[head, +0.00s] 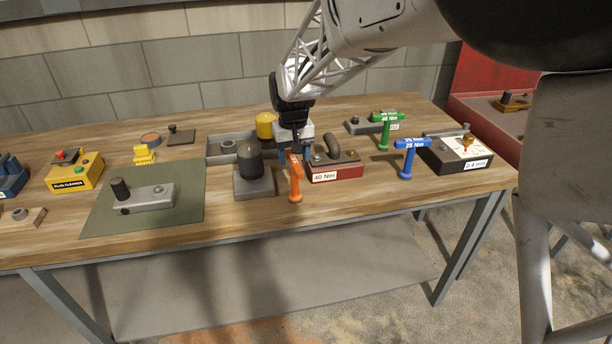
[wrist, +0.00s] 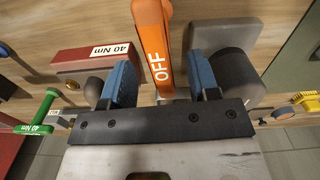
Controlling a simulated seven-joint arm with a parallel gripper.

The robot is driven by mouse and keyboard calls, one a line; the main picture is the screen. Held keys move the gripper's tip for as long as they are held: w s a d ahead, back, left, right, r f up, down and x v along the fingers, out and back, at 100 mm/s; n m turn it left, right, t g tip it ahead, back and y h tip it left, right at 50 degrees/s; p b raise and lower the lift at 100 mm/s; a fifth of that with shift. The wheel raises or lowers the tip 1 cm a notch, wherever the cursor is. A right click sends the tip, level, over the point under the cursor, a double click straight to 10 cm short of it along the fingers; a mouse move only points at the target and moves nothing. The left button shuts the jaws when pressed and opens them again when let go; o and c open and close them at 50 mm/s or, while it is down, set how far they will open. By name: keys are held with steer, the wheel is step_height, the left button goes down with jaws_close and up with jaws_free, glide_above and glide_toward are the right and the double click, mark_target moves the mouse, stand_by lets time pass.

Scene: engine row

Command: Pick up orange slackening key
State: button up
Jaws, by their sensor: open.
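The orange slackening key (head: 295,180) stands upright near the front edge of the wooden table, between a dark grey block and the red 40 Nm block. In the wrist view its orange bar (wrist: 153,40) carries the word OFF and lies between my two blue finger pads. My gripper (head: 294,155) is open, just behind and above the key in the head view; it also shows in the wrist view (wrist: 162,82). A gap shows between the bar and the left finger; the right finger is closer to it. I cannot tell whether it touches.
The red 40 Nm block (head: 335,168) is close on the right, and a grey block with a dark cylinder (head: 254,180) close on the left. A blue 25 Nm key (head: 408,160) and green key (head: 385,135) stand farther right. A green mat (head: 190,205) lies left.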

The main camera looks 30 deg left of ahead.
mark_target(295, 181)
steer(key=shift+f, duration=1.95)
jaws_close()
